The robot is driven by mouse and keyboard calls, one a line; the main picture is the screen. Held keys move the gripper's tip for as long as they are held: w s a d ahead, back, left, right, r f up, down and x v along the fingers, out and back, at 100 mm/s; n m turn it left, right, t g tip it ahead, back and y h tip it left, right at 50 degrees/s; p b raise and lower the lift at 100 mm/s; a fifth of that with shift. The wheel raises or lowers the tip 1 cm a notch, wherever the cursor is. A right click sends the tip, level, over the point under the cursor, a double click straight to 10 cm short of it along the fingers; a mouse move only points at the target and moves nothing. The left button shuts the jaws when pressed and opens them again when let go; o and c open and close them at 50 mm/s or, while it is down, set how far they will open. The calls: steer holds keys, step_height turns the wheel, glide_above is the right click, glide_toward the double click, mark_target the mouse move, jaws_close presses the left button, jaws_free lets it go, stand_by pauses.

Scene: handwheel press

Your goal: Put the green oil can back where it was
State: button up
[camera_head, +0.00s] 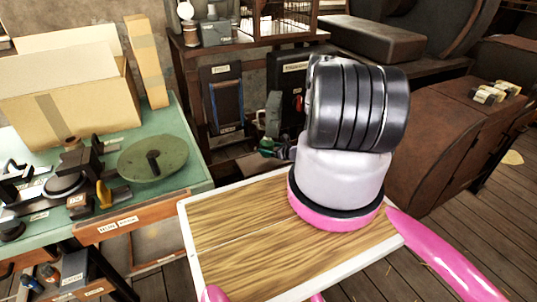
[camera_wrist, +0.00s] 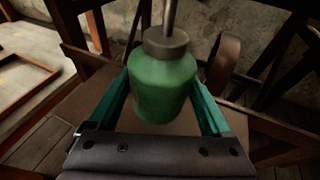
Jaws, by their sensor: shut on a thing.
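In the wrist view the green oil can (camera_wrist: 163,88) stands upright between the two teal fingers of my gripper (camera_wrist: 161,100). It has a grey-brown cap and a thin metal spout that runs out of the top of the picture. The fingers are shut on the can's body from both sides. A brown surface shows around and below the can; I cannot tell whether its base touches it. In the head view my own arm hides most of the gripper area, and I cannot make out the can there with certainty.
A wooden-topped board with a white rim (camera_head: 240,228) lies in front. A green workbench (camera_head: 190,150) at left holds a cardboard box (camera_head: 70,85), a round green disc (camera_head: 153,158) and tools. A rusty brown cabinet (camera_head: 450,130) stands at right. Wooden beams crowd the wrist view.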

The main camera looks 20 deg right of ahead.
steer(key=shift+s+f, duration=0.2)
steer(key=shift+f, duration=1.3)
steer(key=shift+f, duration=0.2)
steer(key=o, duration=1.3)
steer(key=shift+o, duration=0.2)
steer(key=shift+r, duration=0.15)
steer(key=shift+s+d+r, duration=0.1)
steer(key=shift+s+d, duration=0.1)
steer(key=shift+s, duration=0.1)
steer(key=v, duration=1.1)
steer(key=shift+s, duration=0.15)
steer(key=shift+s, duration=0.1)
